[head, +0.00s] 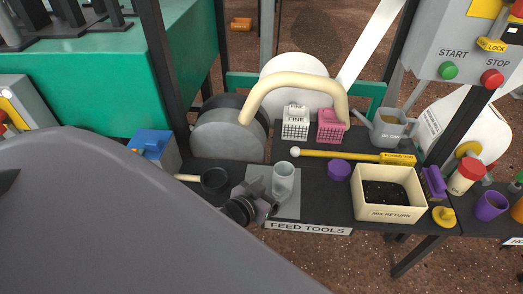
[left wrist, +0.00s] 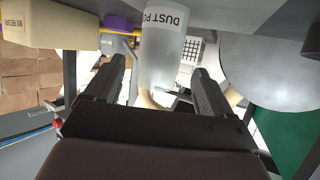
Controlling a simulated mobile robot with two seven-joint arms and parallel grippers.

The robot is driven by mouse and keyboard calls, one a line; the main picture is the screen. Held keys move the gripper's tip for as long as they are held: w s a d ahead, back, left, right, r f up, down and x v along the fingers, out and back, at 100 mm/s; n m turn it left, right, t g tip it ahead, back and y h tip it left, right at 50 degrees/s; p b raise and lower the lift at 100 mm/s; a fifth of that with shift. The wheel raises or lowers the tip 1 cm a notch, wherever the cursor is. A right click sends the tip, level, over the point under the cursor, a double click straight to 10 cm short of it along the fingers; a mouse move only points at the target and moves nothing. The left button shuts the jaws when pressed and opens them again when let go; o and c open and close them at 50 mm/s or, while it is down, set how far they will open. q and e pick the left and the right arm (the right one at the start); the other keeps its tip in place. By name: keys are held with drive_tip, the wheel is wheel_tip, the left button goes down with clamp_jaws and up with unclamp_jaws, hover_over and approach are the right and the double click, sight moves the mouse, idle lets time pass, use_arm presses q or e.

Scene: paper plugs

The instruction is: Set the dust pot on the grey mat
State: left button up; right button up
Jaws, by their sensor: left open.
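The dust pot (head: 284,183), a pale translucent cylinder, stands upright on the right part of the grey mat (head: 290,212) in the head view. My left gripper (head: 264,194) is low over the mat, just left of the pot. In the left wrist view the picture is upside down, and the pot (left wrist: 168,55) with its "DUST PO" label shows between the two spread fingers of my left gripper (left wrist: 160,80). Gaps show on both sides, so the fingers do not close on it. My right gripper is not in view.
A dark cup with a pale handle (head: 215,180) stands left of the mat. A purple lid-like piece (head: 339,170) and the cream mix return box (head: 359,204) are to the right. A yellow rod (head: 340,155), baskets and a grey watering can (head: 390,130) lie behind.

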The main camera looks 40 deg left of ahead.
use_arm(q)
drive_tip(key=v, duration=0.2)
drive_tip(key=shift+s+r, duration=0.15)
drive_tip(key=shift+s, duration=0.2)
drive_tip(key=s+d+r+m+g+h, duration=0.1)
drive_tip(key=s+d+r+m+h, duration=0.1)
drive_tip(key=s+d+r, duration=0.3)
drive_tip(key=s+d+r+m+g+h, duration=0.1)
drive_tip(key=s+d+m+h, duration=0.15)
drive_tip(key=d, duration=0.45)
drive_tip(key=s+a+r+n+y+p, duration=0.1)
drive_tip(key=a+r+p, duration=0.2)
drive_tip(key=p, duration=1)
drive_tip(key=s+a+r+n+g+y+p, duration=0.1)
drive_tip(key=s+a+r+p, duration=0.1)
drive_tip(key=r+p, duration=0.8)
drive_tip(key=p, duration=0.3)
drive_tip(key=shift+s+a+r, duration=0.2)
drive_tip(key=shift+a+r, duration=0.05)
drive_tip(key=shift+a, duration=0.1)
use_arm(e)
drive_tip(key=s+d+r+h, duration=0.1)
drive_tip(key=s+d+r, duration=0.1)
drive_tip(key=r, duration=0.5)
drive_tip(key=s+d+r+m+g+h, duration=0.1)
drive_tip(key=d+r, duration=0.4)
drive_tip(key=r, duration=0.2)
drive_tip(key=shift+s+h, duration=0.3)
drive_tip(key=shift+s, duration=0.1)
